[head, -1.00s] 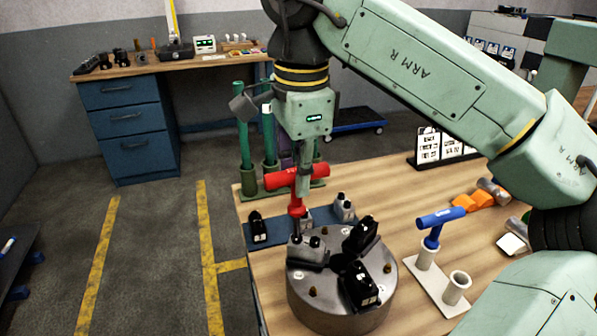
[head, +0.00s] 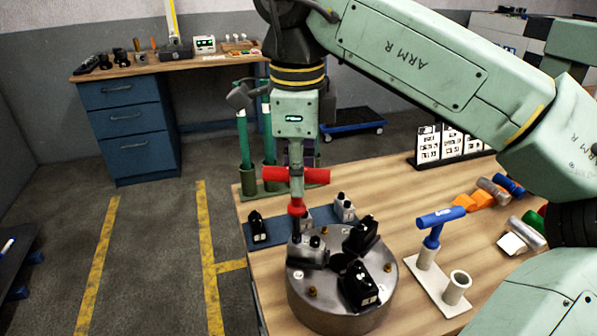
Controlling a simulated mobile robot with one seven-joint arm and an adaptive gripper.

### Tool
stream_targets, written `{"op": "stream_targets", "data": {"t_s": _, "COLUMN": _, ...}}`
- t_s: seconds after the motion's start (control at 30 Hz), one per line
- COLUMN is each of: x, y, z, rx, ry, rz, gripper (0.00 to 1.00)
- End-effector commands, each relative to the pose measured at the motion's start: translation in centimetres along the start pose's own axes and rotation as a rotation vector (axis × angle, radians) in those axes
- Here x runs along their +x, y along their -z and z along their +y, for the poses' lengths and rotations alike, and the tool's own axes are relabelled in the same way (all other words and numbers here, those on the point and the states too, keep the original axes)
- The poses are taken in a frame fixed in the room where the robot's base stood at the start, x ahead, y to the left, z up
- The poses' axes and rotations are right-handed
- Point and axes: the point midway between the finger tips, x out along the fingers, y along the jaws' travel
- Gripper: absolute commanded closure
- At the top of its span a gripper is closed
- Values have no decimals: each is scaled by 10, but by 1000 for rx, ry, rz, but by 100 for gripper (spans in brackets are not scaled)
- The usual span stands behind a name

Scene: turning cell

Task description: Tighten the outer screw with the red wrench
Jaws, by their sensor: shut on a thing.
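The red wrench (head: 318,176) is a T-handled key, upright, with its crossbar level. My gripper (head: 297,184) is shut on the crossbar from above. The wrench's shaft reaches down to the grey jaw (head: 309,256) at the back left of the round metal chuck (head: 331,312). Its tip is over or in the outer screw of that jaw; the screw is hidden and I cannot tell if the tip is seated. Two black jaws (head: 361,286) also sit on the chuck.
A blue T-handled wrench (head: 437,223) stands in a cream holder (head: 429,282) to the right, beside an empty socket. A blue mat (head: 277,233) with loose jaws lies behind the chuck. Orange blocks and cylinders lie at the right. Green cylinders (head: 244,140) stand behind.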

Motion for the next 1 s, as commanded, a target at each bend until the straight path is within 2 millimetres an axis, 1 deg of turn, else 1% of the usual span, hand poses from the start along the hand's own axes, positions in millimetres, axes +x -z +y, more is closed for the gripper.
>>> {"op": "stream_targets", "data": {"t_s": 0.07, "x": 0, "y": 0, "z": 0, "rx": 35, "ry": -1, "rz": 3, "gripper": 100}}
{"op": "stream_targets", "data": {"t_s": 0.3, "x": 0, "y": 0, "z": 0, "rx": 45, "ry": -1, "rz": 3, "gripper": 100}}
{"op": "stream_targets", "data": {"t_s": 0.37, "x": 0, "y": 0, "z": 0, "rx": 87, "ry": 0, "rz": 7, "gripper": 100}}
{"op": "stream_targets", "data": {"t_s": 0.53, "x": 0, "y": 0, "z": 1, "rx": 256, "ry": 1, "rz": 18, "gripper": 100}}
{"op": "stream_targets", "data": {"t_s": 0.83, "x": 0, "y": 0, "z": 1, "rx": 294, "ry": 0, "rz": 19, "gripper": 100}}
{"op": "stream_targets", "data": {"t_s": 1.0, "x": 0, "y": 0, "z": 1, "rx": 464, "ry": 0, "rz": 32, "gripper": 100}}
